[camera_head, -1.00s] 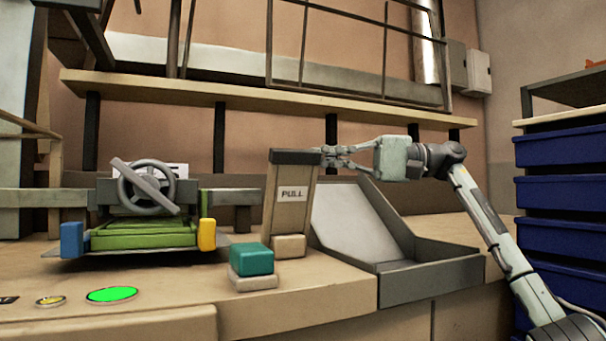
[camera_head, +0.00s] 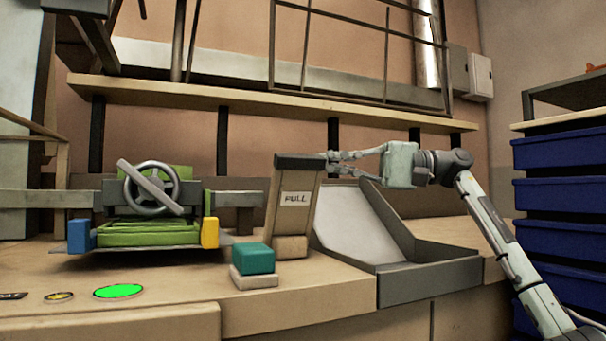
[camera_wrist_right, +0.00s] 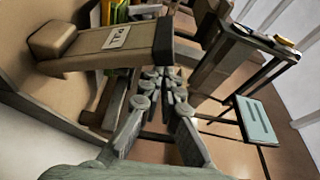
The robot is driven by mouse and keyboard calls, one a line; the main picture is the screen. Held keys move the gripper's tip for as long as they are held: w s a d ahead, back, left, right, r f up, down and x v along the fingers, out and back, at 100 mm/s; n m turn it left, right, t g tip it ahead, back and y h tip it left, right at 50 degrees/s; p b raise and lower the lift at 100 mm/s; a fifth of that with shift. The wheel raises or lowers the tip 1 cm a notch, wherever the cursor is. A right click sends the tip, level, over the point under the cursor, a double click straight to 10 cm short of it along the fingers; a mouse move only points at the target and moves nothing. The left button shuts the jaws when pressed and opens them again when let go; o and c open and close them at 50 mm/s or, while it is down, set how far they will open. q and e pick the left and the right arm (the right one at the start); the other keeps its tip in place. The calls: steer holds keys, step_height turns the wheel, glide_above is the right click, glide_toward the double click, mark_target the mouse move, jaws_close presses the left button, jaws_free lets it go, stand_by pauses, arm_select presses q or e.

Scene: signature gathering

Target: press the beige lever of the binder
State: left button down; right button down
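The beige lever (camera_head: 295,212) has a dark grey top and a PULL label and stands on the workbench, leaning slightly to the right. My right gripper (camera_head: 333,163) is level with its top, just right of it, fingers pointing left. The fingers look parted and hold nothing. In the right wrist view the lever (camera_wrist_right: 105,50) lies to the left of the fingers (camera_wrist_right: 162,75). I cannot tell whether a fingertip touches it. The green binder press (camera_head: 148,235) with a grey wheel is left of the lever. My left gripper is not in view.
A grey sloped tray (camera_head: 425,282) stands right of the lever. A teal button block (camera_head: 254,259) sits in front of it. A glowing green button (camera_head: 118,291) is at the front left. Blue drawers (camera_head: 560,193) stand at the far right. A shelf (camera_head: 270,100) runs behind.

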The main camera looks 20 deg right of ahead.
steer(key=v, duration=0.7)
steer(key=shift+d, duration=0.25)
steer(key=shift+a, duration=0.1)
